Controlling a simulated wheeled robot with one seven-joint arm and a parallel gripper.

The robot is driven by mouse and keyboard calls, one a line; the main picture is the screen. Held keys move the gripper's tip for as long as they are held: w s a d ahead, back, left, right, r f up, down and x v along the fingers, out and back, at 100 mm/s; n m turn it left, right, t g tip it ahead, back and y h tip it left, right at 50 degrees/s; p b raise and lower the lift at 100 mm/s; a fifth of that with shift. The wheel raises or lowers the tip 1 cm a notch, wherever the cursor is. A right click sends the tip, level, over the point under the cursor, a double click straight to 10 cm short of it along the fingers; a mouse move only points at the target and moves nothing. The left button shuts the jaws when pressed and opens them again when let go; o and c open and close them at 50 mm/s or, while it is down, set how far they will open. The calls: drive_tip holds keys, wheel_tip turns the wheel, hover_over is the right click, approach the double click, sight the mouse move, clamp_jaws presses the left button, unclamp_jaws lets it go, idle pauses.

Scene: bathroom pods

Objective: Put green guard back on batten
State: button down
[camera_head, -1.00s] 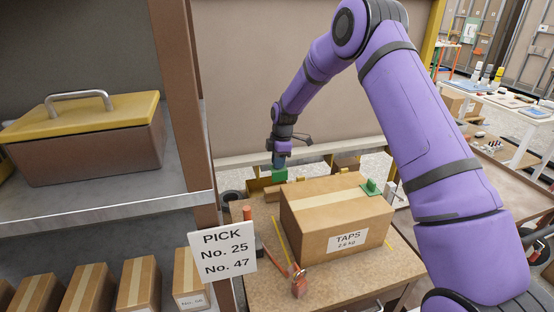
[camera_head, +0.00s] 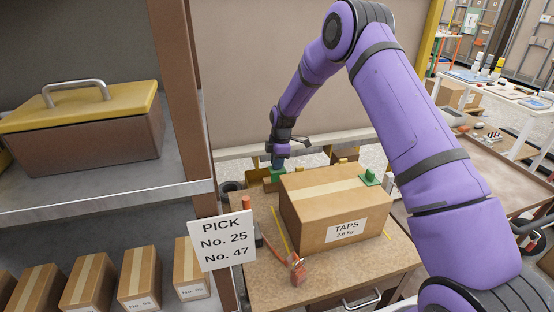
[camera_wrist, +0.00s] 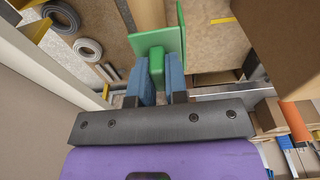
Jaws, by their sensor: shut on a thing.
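My gripper (camera_wrist: 161,72) is shut on the green guard (camera_wrist: 156,58), whose block sits between the blue fingers with green plates beyond. In the head view my gripper (camera_head: 278,162) points down behind the left end of the cardboard box, with the guard (camera_head: 277,174) at its tip. A pale wooden batten (camera_wrist: 147,14) runs away from the guard in the wrist view. The guard is right at the batten's near end; I cannot tell whether they touch. Another green piece (camera_head: 370,178) shows at the box's far right corner.
The box marked TAPS (camera_head: 335,212) fills much of the worktable (camera_head: 262,278) and blocks the view of the batten. An orange-handled tool (camera_head: 297,270) lies in front. A PICK sign (camera_head: 222,240) and shelf (camera_head: 110,205) stand left.

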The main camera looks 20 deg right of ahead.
sight(277, 171)
drive_tip(key=shift+w+f, duration=0.15)
drive_tip(key=shift+f, duration=2.15)
drive_tip(key=shift+w+f, duration=0.15)
drive_tip(key=shift+w, duration=0.05)
drive_tip(key=c, duration=1.1)
unclamp_jaws()
drive_tip(key=shift+o, duration=0.2)
